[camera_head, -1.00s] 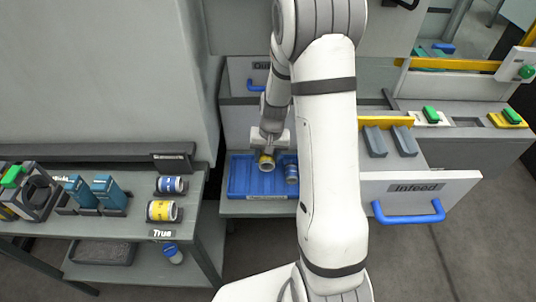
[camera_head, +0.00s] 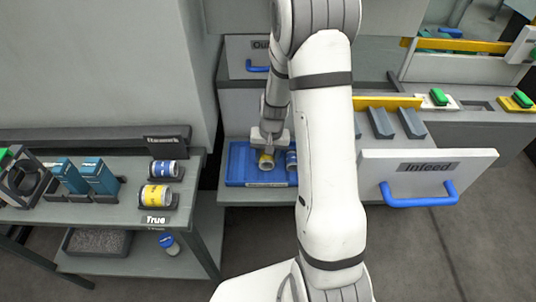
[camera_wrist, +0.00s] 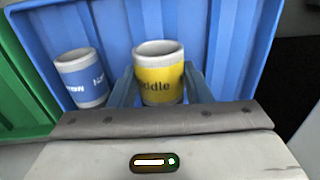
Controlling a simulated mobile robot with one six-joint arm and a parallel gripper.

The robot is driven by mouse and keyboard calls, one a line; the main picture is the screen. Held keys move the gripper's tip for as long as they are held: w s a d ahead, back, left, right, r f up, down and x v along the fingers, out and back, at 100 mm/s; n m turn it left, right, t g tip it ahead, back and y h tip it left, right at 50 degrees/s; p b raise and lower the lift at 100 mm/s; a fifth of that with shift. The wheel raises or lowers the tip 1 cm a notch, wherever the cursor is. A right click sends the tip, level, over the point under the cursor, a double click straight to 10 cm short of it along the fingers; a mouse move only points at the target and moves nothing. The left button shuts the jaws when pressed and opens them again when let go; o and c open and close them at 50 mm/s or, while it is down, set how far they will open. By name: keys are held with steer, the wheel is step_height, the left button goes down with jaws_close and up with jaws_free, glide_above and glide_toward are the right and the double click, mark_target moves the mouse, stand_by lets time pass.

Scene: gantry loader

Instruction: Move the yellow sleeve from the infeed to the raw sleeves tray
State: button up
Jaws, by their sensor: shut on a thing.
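The yellow sleeve (camera_wrist: 160,78) is between the fingers of my gripper (camera_wrist: 158,90) in the wrist view, and my gripper is shut on it. The sleeve also shows under my gripper in the head view (camera_head: 266,162). It is inside the blue tray (camera_head: 236,166), near its middle. Whether it touches the tray floor I cannot tell. A blue-and-white sleeve (camera_wrist: 82,78) stands in the same tray, to the left in the wrist view. In the head view that blue sleeve (camera_head: 291,161) is partly hidden by my arm. The infeed drawer (camera_head: 428,168) stands open at the right.
A side table at the left holds another yellow sleeve (camera_head: 155,196) and a blue one (camera_head: 163,169) lying in holders. A green tray (camera_wrist: 22,95) adjoins the blue tray in the wrist view. Grey slanted holders (camera_head: 411,123) in the infeed drawer look empty.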

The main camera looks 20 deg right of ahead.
steer(key=o, duration=1.2)
steer(key=shift+o, duration=0.2)
steer(key=shift+s+d+r+p, duration=0.1)
steer(key=shift+r+p, duration=0.1)
steer(key=shift+r, duration=1.1)
steer(key=shift+w+d+r+p, duration=0.15)
steer(key=shift+r+p, duration=0.1)
steer(key=shift+r, duration=1.1)
steer(key=shift+s+d+r+p, duration=0.1)
steer(key=shift+s+r+p, duration=0.1)
steer(key=shift+r, duration=1.1)
steer(key=shift+r, duration=0.25)
steer(key=s+a+r+n+p, duration=0.1)
steer(key=s+r+p, duration=0.2)
steer(key=s+r, duration=0.3)
steer(key=s+a+r+n+t+p, duration=0.1)
steer(key=s+a+r+p, duration=0.1)
steer(key=s+r+p, duration=0.2)
steer(key=s+a+r+n+t+h+p, duration=0.1)
steer(key=s+r+p, duration=0.2)
steer(key=s+r, duration=0.6)
step_height(320, 180, up, 8)
steer(key=shift+s+a+f+n, duration=0.1)
steer(key=shift+s+a+n, duration=0.2)
